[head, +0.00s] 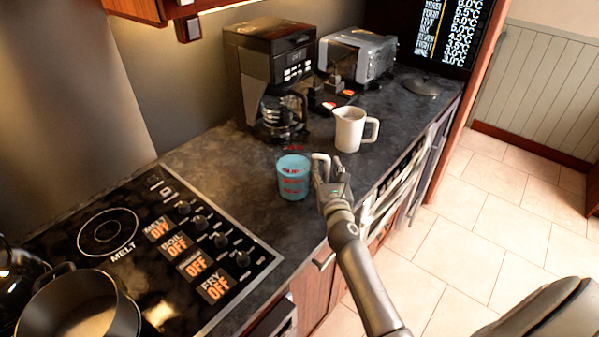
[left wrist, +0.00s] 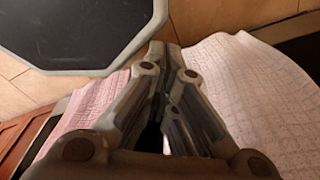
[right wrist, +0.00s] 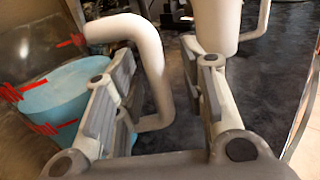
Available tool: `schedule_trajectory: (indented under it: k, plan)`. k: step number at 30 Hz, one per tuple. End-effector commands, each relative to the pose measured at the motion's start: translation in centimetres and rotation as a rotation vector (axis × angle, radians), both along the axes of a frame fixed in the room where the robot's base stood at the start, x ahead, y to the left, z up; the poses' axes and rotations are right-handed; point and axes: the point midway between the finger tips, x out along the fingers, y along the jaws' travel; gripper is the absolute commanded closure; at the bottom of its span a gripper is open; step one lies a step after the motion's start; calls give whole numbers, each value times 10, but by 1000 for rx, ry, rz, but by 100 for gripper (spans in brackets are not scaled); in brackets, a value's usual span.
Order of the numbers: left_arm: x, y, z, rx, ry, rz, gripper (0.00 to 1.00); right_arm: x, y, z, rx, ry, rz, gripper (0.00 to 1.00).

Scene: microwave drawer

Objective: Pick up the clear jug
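The clear jug (head: 293,178) stands upright on the dark counter, looking pale blue with red markings. Its pale handle (head: 321,168) points right. My right gripper (head: 333,185) is at the handle. In the right wrist view, the jug (right wrist: 55,100) is at the left, and its handle (right wrist: 150,65) rises between the two spread fingers of my right gripper (right wrist: 160,90). A gap shows on the handle's right side; contact on the left is unclear. My left gripper (left wrist: 165,70) is empty, with its fingers together, away from the counter; it is out of the head view.
A coffee maker (head: 262,65) and a toaster (head: 365,55) are farther back. The stove (head: 130,240) with a dark pot (head: 75,310) is at the left. Bare counter (head: 225,165) lies left of the jug.

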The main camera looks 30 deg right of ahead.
Motion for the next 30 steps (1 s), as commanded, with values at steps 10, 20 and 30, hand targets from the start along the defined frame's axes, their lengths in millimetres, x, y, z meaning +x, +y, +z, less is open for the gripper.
schedule_trajectory:
  k: [10, 20, 30]
  plan:
    - [-3, 7, 0, 9, 5, -3, 100, 0, 0, 0, -1, 0, 0, 91]
    - [8, 6, 1, 6, -13, -4, 100, -1, 0, 0, -1, 0, 1, 100]
    - [7, 6, 1, 6, -12, -4, 100, 0, 1, 4, 0, -6, 2, 100]
